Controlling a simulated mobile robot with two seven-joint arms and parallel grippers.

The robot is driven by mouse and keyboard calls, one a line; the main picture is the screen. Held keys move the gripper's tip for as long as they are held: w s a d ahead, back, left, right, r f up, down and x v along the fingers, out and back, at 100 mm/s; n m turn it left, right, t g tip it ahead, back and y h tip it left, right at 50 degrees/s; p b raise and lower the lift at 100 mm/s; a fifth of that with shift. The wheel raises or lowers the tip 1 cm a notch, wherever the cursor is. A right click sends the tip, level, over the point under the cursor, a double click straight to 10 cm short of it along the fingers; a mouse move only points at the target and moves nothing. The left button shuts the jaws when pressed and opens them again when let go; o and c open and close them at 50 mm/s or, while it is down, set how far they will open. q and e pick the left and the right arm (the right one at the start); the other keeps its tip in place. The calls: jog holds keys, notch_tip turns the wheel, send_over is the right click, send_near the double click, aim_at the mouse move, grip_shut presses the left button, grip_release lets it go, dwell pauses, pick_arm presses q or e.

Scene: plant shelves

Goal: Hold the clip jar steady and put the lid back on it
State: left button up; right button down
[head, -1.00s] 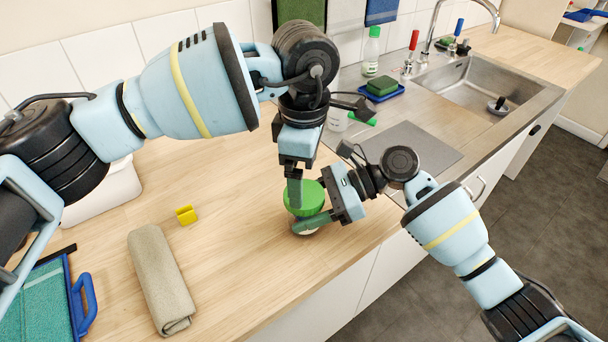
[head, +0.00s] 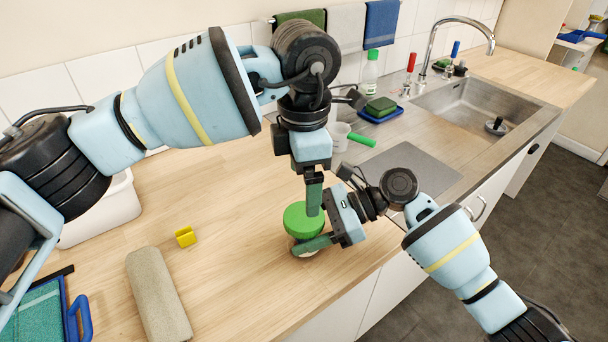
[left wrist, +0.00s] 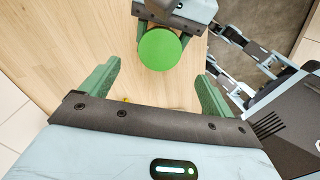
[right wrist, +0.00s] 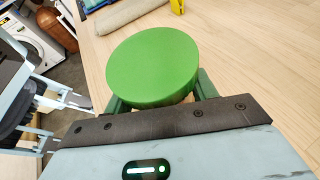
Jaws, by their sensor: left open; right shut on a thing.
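The clip jar (head: 305,250) stands on the wooden worktop near its front edge. Its round green lid (head: 303,221) sits on top and hides most of the jar. Whether it is fully seated I cannot tell. My right gripper (head: 318,243) is shut on the jar from the right, below the lid; its fingers show beside the lid in the right wrist view (right wrist: 160,95). My left gripper (head: 314,208) is open and empty, pointing down close to the lid. In the left wrist view the lid (left wrist: 160,49) lies beyond the spread fingers.
A yellow clip (head: 186,236) and a rolled beige towel (head: 160,297) lie to the left. A white tub (head: 105,215) stands behind my left arm. A mug (head: 338,134) and the sink (head: 470,108) are farther back. Bare worktop lies left of the jar.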

aim_at(304, 216)
pick_arm(q)
jog(key=shift+f, duration=4)
jog(key=shift+c, duration=0.5)
jog(key=c, duration=1)
jog(key=shift+m, duration=1.7)
jog(key=o, duration=1.1)
jog(key=shift+r, duration=0.15)
